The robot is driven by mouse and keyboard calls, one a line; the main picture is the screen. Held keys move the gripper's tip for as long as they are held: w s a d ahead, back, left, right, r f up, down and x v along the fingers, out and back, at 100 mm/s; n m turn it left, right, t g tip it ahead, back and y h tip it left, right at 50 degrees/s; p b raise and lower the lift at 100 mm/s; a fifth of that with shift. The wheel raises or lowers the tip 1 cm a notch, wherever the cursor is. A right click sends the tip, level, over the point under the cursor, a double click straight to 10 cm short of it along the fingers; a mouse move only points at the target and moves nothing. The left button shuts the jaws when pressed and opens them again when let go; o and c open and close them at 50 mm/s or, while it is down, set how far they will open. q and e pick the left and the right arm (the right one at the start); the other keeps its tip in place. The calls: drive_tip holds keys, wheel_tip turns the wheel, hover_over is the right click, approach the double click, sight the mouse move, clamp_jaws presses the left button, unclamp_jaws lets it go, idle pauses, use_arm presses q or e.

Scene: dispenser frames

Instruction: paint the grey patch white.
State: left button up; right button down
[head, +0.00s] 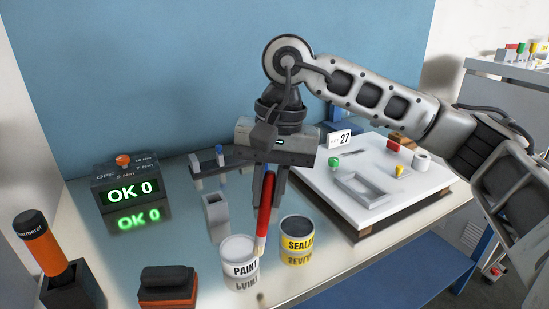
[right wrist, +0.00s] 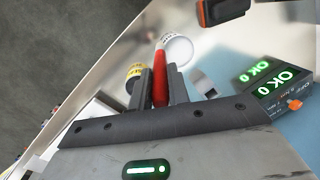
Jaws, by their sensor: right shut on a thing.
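My right gripper (head: 268,200) is shut on a brush with a red handle (head: 265,205), pointing down. The brush's pale lower end overlaps the right rim of the white PAINT can (head: 240,268); I cannot tell whether it is inside or beside it. In the right wrist view the red handle (right wrist: 160,88) sits between the fingers and reaches toward the white can (right wrist: 179,50). A grey rectangular outline (head: 345,185) lies on the white panel (head: 425,180) at right; I cannot tell whether this is the grey patch. My left gripper is out of view.
A yellow-labelled SEALANT can (head: 297,246) stands close right of the paint can. A grey open holder (head: 217,215) is behind. An OK 0 display box (head: 125,190), an orange-black tool (head: 40,240) and an orange-black block (head: 168,287) are left. Small coloured pieces stand on the panel.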

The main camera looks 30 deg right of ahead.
wheel_tip(320, 180, up, 4)
drive_tip(key=w+m+t+y+b, duration=0.2)
drive_tip(key=m, duration=0.4)
use_arm(q)
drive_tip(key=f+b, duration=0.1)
drive_tip(key=b, duration=0.1)
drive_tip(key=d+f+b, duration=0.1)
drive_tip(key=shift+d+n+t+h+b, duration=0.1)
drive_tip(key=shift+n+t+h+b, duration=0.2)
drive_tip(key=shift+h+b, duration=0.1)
use_arm(e)
drive_tip(key=x, duration=0.2)
drive_tip(key=d+x, duration=0.1)
drive_tip(key=x, duration=0.2)
drive_tip(key=shift+s+f, duration=0.2)
drive_tip(key=shift+f, duration=0.25)
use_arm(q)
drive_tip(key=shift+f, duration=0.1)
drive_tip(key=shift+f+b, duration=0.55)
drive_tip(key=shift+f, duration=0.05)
use_arm(e)
drive_tip(key=shift+f, duration=0.7)
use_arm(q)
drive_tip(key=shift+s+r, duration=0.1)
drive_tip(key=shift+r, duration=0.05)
use_arm(e)
drive_tip(key=shift+r, duration=0.15)
